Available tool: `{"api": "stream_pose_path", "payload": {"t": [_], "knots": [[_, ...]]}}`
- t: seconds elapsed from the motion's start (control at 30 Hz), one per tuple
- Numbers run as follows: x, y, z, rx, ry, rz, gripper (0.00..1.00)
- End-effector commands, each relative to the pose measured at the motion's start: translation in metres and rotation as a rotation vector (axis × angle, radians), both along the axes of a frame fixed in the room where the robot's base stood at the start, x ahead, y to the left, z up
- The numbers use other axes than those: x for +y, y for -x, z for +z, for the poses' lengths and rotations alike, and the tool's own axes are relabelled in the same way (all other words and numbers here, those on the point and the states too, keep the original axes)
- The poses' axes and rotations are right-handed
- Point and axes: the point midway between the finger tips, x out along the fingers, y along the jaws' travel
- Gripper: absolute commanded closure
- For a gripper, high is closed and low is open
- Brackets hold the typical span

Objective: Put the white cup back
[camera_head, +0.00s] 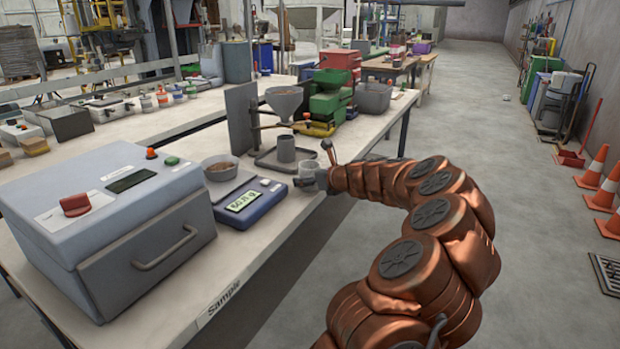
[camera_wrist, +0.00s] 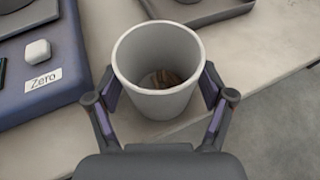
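The white cup (camera_wrist: 160,98) is upright between the fingers of my gripper (camera_wrist: 160,88), one pad against each side. Some brown material lies in its bottom. In the head view the cup (camera_head: 307,170) is at the table's front edge, just right of the blue scale (camera_head: 252,203); my gripper (camera_head: 318,178) reaches it from the right and partly hides it. I cannot tell whether the cup's base touches the table.
A bowl (camera_head: 220,168) sits on the scale, whose display is lit. Behind the cup, a grey cylinder (camera_head: 286,149) stands on a tray (camera_head: 266,160) under a funnel (camera_head: 284,100). A large grey machine (camera_head: 95,215) fills the left. The aisle on the right is open.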

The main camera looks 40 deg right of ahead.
Motion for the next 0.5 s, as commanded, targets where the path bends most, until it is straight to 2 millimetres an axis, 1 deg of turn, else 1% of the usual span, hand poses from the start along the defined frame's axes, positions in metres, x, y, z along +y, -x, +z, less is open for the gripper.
{"api": "stream_pose_path", "payload": {"t": [0.4,0.5], "knots": [[-0.0003,0.0001,0.0029,0.000,0.001,-0.001,0.12],[0.0002,0.0063,0.0057,0.000,0.000,-0.001,0.12]]}}
